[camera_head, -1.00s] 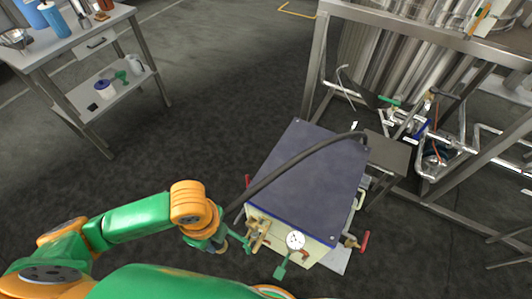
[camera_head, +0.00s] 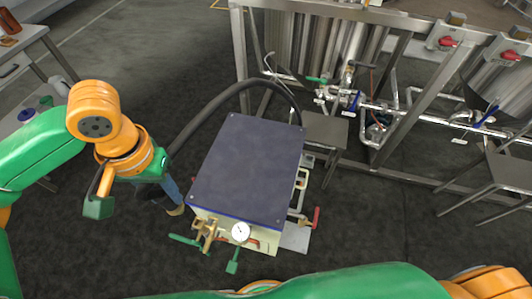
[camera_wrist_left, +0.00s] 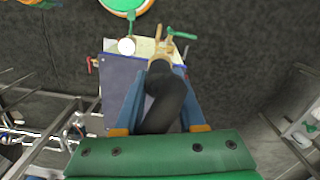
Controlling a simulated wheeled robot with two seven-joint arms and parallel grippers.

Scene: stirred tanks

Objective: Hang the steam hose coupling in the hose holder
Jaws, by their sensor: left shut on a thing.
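My left gripper (camera_head: 172,192) is shut on the end of the black steam hose (camera_head: 228,92), off the left side of the steam unit. In the left wrist view the hose (camera_wrist_left: 163,100) runs between the blue fingers of the gripper (camera_wrist_left: 160,78). A tan coupling end (camera_head: 176,210) shows just past the fingertips; it also shows in the left wrist view (camera_wrist_left: 159,66). The hose arches up and over to the back right of the unit. I cannot pick out the hose holder with certainty. My right gripper is not in view.
The steam unit (camera_head: 250,165) has a flat dark top. Its front carries a brass valve (camera_head: 207,232) with a green handle, a gauge (camera_head: 241,232) and red handles. A steel frame (camera_head: 390,165) with tanks and pipes stands behind. A bench (camera_head: 22,60) stands at left.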

